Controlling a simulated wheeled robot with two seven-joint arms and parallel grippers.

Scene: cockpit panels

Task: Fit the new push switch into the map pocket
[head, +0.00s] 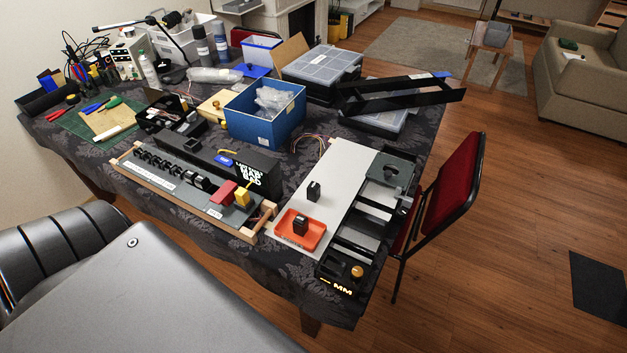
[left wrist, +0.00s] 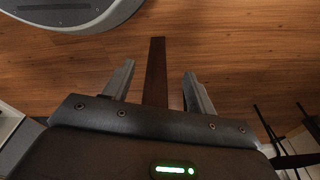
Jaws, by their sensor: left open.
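A small black switch-like block (head: 300,226) sits in an orange tray (head: 289,242) at the front of a light grey board on the table. A second small black block (head: 314,191) stands upright on the bare board behind the tray. I cannot tell from their looks which is the new push switch. My left gripper (left wrist: 156,76) is open and empty in the left wrist view, over wooden floor, out of the head view. My right gripper is in neither view.
A long switch panel (head: 170,185) in a wooden frame lies left of the board. A blue box (head: 262,112), clear-lidded cases (head: 322,66) and tools crowd the table behind. A red chair (head: 446,190) stands close to the table's right edge. The grey board has bare room (head: 335,180).

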